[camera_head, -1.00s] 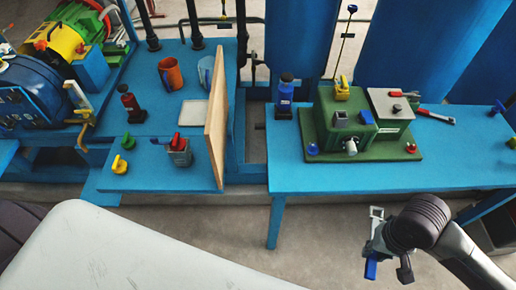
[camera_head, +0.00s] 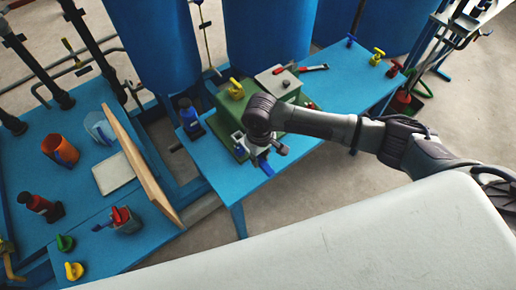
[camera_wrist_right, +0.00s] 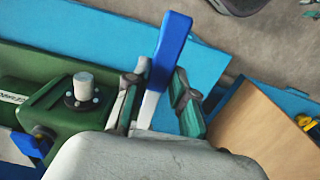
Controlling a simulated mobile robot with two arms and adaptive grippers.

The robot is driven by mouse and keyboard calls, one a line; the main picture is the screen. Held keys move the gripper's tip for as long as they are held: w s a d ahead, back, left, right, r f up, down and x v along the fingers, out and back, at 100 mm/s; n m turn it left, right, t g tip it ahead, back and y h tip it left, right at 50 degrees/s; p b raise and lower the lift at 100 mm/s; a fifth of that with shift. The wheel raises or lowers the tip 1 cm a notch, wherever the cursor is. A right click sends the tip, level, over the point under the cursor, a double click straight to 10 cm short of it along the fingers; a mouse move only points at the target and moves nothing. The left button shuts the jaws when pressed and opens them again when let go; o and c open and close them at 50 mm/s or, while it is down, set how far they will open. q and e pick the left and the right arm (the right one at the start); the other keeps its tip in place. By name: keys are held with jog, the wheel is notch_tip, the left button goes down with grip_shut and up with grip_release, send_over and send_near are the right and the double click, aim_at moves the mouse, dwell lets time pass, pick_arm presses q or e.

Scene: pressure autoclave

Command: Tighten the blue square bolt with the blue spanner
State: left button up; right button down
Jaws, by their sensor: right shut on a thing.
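My right gripper (camera_head: 258,148) is shut on the blue spanner and is at the front of the green machine. The blue spanner's handle (camera_head: 264,166) points down and right, away from the machine, and its grey square head (camera_head: 237,139) is on the left. In the right wrist view the handle (camera_wrist_right: 173,42) sticks out past the fingers (camera_wrist_right: 157,100), and the head is hidden behind my gripper's body. A blue bolt (camera_wrist_right: 35,147) shows at the lower left by the green machine (camera_wrist_right: 50,112). I cannot tell whether the head touches the bolt. My left gripper is not in view.
The green machine (camera_head: 222,103) stands on a blue table (camera_head: 213,163). A wooden board (camera_head: 140,158) stands upright on the left table. Several coloured knobs line the far right end.

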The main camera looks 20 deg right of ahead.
aim_at(260, 160)
jog(key=shift+a, duration=0.1)
jog(key=shift+p, duration=0.7)
notch_tip(260, 160, down, 3)
jog(key=shift+b, duration=0.9)
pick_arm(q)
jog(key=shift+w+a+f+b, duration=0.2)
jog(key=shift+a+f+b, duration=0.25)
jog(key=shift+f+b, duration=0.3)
pick_arm(e)
jog(key=shift+f, duration=1.4)
pick_arm(q)
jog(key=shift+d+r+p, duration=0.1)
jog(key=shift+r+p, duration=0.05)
jog(key=shift+p, duration=0.15)
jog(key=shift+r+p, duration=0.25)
jog(key=shift+p, duration=0.05)
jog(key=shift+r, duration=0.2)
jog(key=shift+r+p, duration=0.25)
jog(key=shift+p, duration=0.15)
